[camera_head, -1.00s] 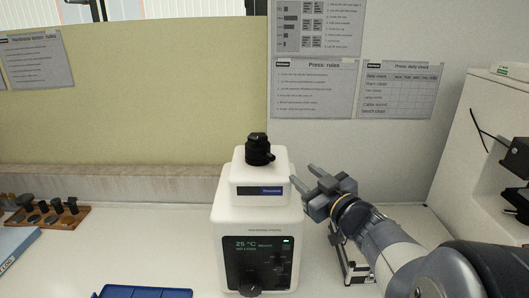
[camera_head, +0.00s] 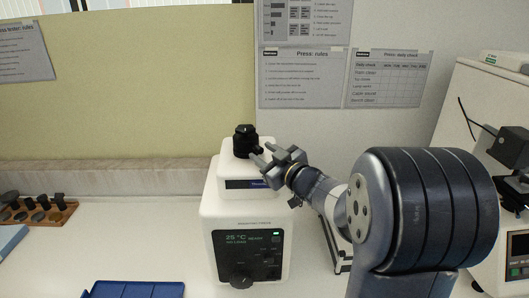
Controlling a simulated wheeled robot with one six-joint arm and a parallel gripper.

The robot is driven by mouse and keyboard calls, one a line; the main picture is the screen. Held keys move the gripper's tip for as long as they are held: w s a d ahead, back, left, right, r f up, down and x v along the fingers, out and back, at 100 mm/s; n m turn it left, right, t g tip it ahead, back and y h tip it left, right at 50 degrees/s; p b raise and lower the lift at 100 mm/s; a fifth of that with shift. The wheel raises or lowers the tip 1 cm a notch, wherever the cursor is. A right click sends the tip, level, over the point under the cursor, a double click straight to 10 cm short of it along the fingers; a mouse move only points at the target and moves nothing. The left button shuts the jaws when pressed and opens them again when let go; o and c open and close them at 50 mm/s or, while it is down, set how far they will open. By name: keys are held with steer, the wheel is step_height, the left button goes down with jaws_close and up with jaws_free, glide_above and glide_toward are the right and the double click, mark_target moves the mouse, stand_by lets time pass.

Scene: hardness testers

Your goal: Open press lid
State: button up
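The press (camera_head: 248,211) is a white, boxy machine with a dark front panel reading 25 °C and a dial (camera_head: 240,282) at the bottom. Its smaller white upper part (camera_head: 229,172) carries a black knob (camera_head: 244,140) on top and looks closed down on the body. My gripper (camera_head: 261,158) comes in from the right with its two fingers apart, pointing left. The fingertips are right beside the knob's lower right side and overlap the top of the upper part in the picture. I cannot tell whether they touch the knob. No thing shows held between the fingers.
A blue tray (camera_head: 135,291) lies at the front left. A wooden rack (camera_head: 62,216) with several dark pieces stands at the far left. Another white machine (camera_head: 478,110) stands at the right. A low wall with posters (camera_head: 303,78) is behind the press.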

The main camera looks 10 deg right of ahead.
steer(key=shift+w, duration=0.1)
steer(key=shift+c, duration=0.3)
jaws_close()
